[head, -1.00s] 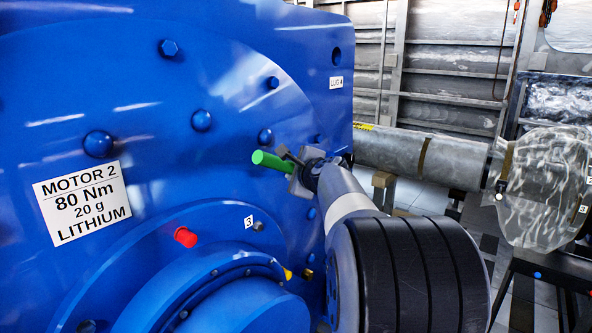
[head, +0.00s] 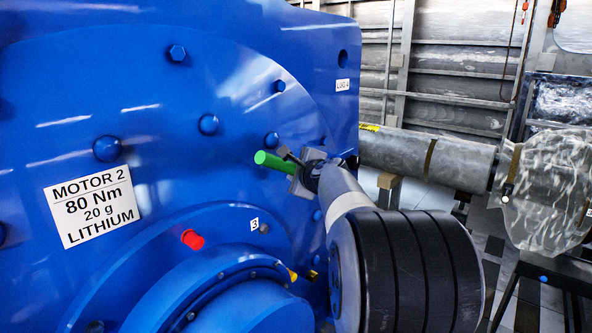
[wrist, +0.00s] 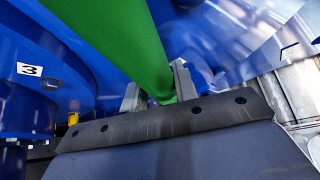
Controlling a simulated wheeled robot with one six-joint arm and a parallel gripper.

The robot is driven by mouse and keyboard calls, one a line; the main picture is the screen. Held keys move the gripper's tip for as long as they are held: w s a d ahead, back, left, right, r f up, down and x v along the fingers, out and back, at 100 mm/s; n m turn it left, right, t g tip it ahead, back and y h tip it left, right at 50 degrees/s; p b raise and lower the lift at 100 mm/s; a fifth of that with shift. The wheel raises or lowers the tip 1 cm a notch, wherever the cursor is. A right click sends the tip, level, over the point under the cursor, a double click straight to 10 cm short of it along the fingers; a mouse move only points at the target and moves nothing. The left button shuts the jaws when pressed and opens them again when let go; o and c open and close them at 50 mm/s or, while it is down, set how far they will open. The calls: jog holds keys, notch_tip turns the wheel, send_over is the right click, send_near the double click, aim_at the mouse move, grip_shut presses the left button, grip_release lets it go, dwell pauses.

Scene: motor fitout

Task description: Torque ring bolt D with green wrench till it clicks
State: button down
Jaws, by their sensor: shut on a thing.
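The green wrench (head: 272,161) shows in the head view as a short green handle sticking out to the left of my gripper (head: 303,176). In the wrist view the green handle (wrist: 135,40) runs from the top edge down between the two fingers of my gripper (wrist: 160,88), which is shut on it. The wrench's working end cannot be made out. Several blue bolts dot the motor face, among them one bolt (head: 209,124) left of the wrench and one (head: 271,138) just above it. I cannot read a letter D on any of them.
The blue motor (head: 140,60) fills the left side, with a MOTOR 2, 80 Nm label (head: 93,204), a red plug (head: 193,239) and a 3 tag (head: 254,224). A grey cylinder (head: 400,150) and plastic-wrapped part (head: 550,185) stand to the right.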

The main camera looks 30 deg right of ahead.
jog(key=shift+w+d+r+m+y+p, duration=0.1)
jog(key=shift+d+r+m+y+p, duration=0.3)
jog(key=shift+p, duration=0.8)
jog(key=shift+w+d+r+h+p, duration=0.15)
jog(key=shift+r+p, duration=0.45)
jog(key=shift+p, duration=0.6)
jog(key=shift+r, duration=0.15)
jog(key=shift+d+r+g, duration=0.15)
jog(key=shift+g, duration=0.15)
jog(key=shift+w+d+r+m+g+y+p, duration=0.25)
jog(key=shift+d+r+m+g+y+p, duration=0.1)
jog(key=shift+d+r+m, duration=0.2)
jog(key=shift+r, duration=0.1)
jog(key=shift+w+d+r+m+g+y, duration=0.3)
jog(key=shift+d+r+m+y, duration=0.15)
jog(key=shift+d+r, duration=0.35)
jog(key=shift+w+d+r+m+g+y, duration=0.2)
jog(key=shift+d+r+m, duration=0.1)
jog(key=shift+d, duration=0.15)
jog(key=shift+w+d+r+m+g+y, duration=0.1)
jog(key=shift+w+d+r+m+y, duration=0.15)
jog(key=shift+d, duration=0.2)
